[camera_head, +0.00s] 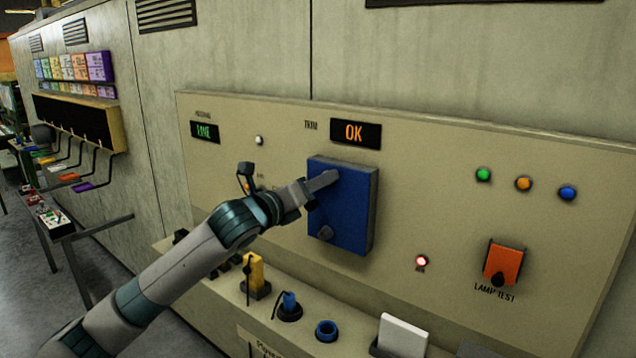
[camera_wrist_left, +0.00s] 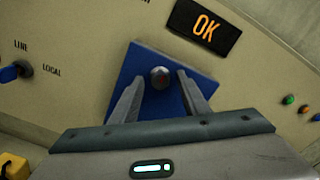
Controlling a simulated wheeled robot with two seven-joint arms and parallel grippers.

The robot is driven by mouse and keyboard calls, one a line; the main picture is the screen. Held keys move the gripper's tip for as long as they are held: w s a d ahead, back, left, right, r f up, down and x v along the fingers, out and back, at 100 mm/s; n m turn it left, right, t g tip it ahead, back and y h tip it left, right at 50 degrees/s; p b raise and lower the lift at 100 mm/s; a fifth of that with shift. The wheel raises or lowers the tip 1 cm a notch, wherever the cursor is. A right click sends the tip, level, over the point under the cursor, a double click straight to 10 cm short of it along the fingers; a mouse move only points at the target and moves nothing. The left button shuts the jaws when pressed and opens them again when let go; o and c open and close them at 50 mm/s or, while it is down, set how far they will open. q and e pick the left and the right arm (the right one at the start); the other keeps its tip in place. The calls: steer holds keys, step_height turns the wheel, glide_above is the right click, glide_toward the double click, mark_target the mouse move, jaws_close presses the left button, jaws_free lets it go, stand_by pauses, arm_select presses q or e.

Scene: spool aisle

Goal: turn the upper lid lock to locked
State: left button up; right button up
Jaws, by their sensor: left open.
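In the left wrist view the blue lid (camera_wrist_left: 170,104) carries a grey faceted knob (camera_wrist_left: 160,77), which I take to be the upper lid lock. The open fingers of the left gripper (camera_wrist_left: 159,88) lie on either side of this knob, with gaps visible. I cannot read the lock's position. The right gripper is not in view.
An orange "OK" display (camera_head: 356,132) is above the box. A LINE/LOCAL switch (camera_wrist_left: 14,72) is to the left. A ledge below holds a yellow piece (camera_head: 256,272), a blue plug (camera_head: 289,304), a blue ring (camera_head: 326,330) and a white block (camera_head: 402,337). An orange LAMP TEST flap (camera_head: 503,264) is at right.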

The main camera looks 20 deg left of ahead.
arm_select(q)
jaws_close()
steer(key=c, duration=1.1)
jaws_free()
steer(key=shift+n, duration=0.3)
steer(key=shift+o, duration=0.2)
steer(key=shift+n+p, duration=3.5)
steer(key=shift+n, duration=5.2)
steer(key=o, duration=1.1)
steer(key=shift+c, duration=0.2)
